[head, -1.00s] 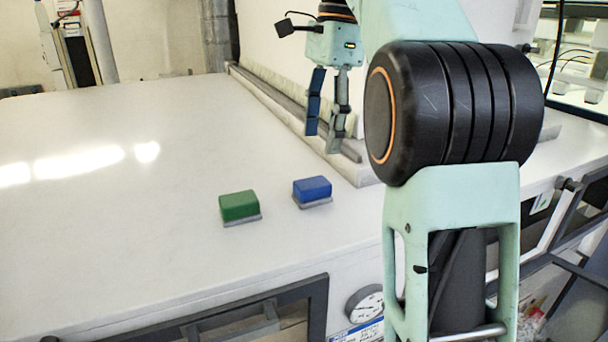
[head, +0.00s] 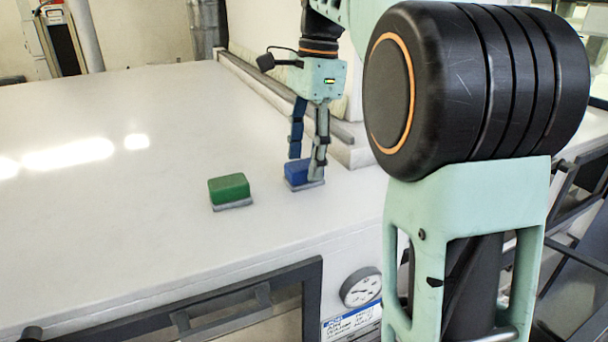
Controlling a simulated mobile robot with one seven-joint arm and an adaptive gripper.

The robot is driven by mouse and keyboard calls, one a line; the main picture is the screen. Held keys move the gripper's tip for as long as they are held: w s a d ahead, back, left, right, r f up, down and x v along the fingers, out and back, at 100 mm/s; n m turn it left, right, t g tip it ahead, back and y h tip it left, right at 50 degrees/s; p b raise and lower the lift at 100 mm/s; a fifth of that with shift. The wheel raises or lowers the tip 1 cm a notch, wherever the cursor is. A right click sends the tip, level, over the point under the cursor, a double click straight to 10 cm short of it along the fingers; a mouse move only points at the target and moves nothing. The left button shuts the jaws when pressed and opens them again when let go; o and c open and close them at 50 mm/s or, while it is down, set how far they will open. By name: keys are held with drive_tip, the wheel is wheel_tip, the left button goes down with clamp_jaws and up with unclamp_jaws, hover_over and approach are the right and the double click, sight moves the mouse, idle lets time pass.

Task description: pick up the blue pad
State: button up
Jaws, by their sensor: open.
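The blue pad (head: 297,174) is a small block with a grey underside, lying on the white tabletop near its front edge. My gripper (head: 304,169) is open, pointing down at the blue pad. One finger shows at the pad's back left and the other passes in front of its right part, hiding some of it. I cannot tell whether the fingers touch the pad.
A green pad (head: 229,188) of similar shape lies to the left of the blue pad. A pale ledge with a grey rail (head: 285,100) runs along behind. A round gauge (head: 361,287) sits on the front panel below. The tabletop at left is clear.

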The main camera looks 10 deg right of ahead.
drive_tip(key=shift+a+f, duration=0.1)
drive_tip(key=shift+f, duration=0.9)
drive_tip(key=c, duration=1.3)
drive_tip(key=shift+r, duration=0.1)
drive_tip(key=shift+r, duration=0.6)
drive_tip(key=shift+s+d+r+b, duration=0.1)
drive_tip(key=shift+s+d+r, duration=0.9)
drive_tip(key=shift+s+r, duration=1.05)
drive_tip(key=shift+s+d+r+b, duration=0.1)
drive_tip(key=shift+s+d+r, duration=0.95)
drive_tip(key=shift+s+r, duration=1)
drive_tip(key=shift+s+d+r+b, duration=0.1)
drive_tip(key=shift+s+d+r, duration=0.9)
drive_tip(key=shift+s+r, duration=1.05)
drive_tip(key=shift+s+f, duration=0.2)
drive_tip(key=shift+f, duration=0.1)
